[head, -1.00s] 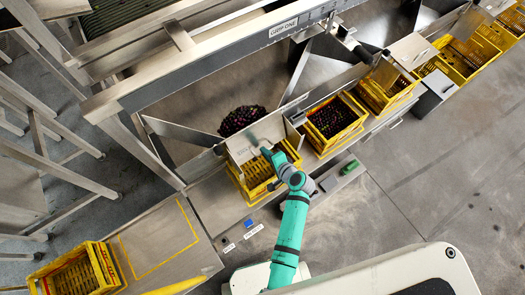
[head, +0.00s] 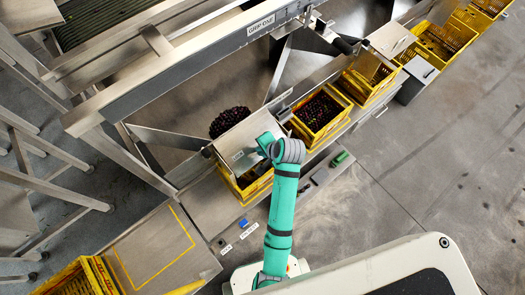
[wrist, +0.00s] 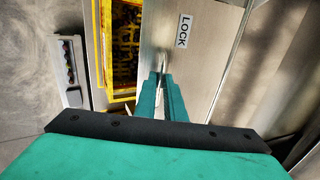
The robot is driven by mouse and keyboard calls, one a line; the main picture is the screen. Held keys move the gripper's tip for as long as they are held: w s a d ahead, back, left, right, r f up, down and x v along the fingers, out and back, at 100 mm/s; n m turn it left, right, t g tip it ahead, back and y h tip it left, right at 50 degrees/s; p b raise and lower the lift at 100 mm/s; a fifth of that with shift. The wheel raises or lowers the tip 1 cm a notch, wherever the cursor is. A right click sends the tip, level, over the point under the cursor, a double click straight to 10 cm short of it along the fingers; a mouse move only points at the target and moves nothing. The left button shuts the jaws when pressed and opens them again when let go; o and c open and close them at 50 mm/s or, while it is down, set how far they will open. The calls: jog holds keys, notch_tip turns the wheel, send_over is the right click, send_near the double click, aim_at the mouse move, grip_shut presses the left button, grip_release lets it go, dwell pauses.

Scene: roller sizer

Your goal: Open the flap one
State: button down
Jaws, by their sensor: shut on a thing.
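Flap one (head: 238,146) is a bare metal plate in the head view, set between a dark heap of fruit (head: 230,122) and a yellow crate (head: 238,189). It covers much of the crate's top. In the wrist view the flap (wrist: 187,65) shows as a flat panel with a LOCK label (wrist: 183,31). My gripper (head: 266,143) is at the flap's right part. In the wrist view my gripper (wrist: 163,76) is shut on a small metal piece of the flap, mostly hidden between the fingers.
Another crate (head: 342,126), holding dark fruit, stands right of the flap, with more yellow crates beyond. A metal frame beam (head: 190,68) crosses above. A small grey box with a green part (head: 339,158) lies right of my arm. The floor at right is clear.

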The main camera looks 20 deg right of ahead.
jog(key=shift+w+a+r, duration=0.25)
jog(key=shift+w+r, duration=0.05)
jog(key=shift+r, duration=0.25)
jog(key=shift+w+a+r, duration=0.2)
jog(key=shift+w+r, duration=0.05)
jog(key=shift+r, duration=0.25)
jog(key=c, duration=1.9)
grip_release()
jog(key=shift+o, duration=0.2)
jog(key=shift+s+f, duration=0.1)
jog(key=shift+f, duration=0.05)
jog(key=shift+s+d, duration=0.2)
jog(key=shift+d, duration=0.05)
jog(key=v, duration=1)
jog(key=shift+s+r, duration=0.15)
jog(key=shift+r, duration=0.1)
